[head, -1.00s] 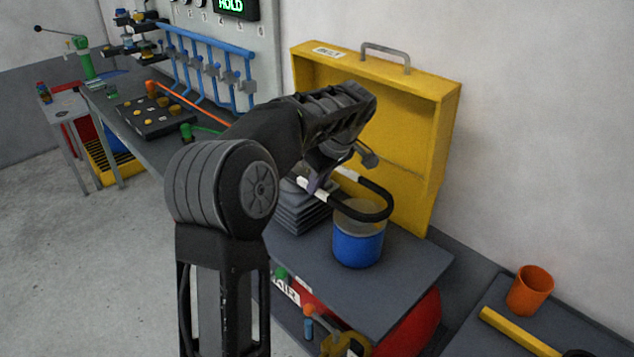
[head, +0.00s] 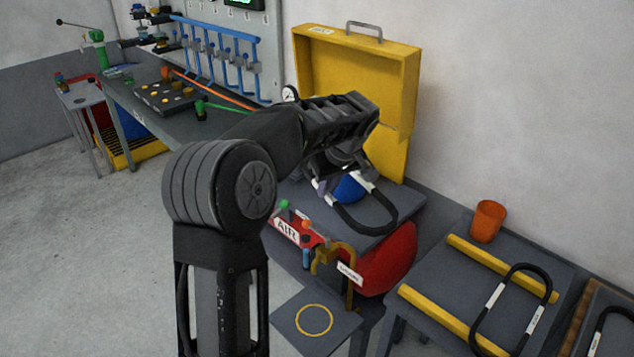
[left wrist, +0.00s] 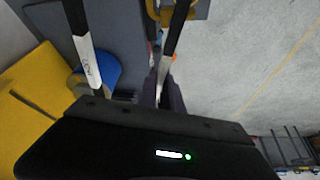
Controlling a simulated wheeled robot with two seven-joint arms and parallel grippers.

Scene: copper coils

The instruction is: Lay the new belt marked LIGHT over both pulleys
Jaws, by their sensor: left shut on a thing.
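My left gripper (head: 324,182) is shut on a black belt (head: 362,224) with white label patches. The belt hangs as a long loop in front of the open yellow guard (head: 356,75). I cannot make out two pulleys; my arm hides part of this area.
Another black belt (head: 541,278) lies across yellow rails (head: 500,268) on the right table, near an orange cup (head: 487,222). A further belt (head: 597,340) is at the right edge. A red tank (head: 390,262) is below the machine top. The floor at left is clear.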

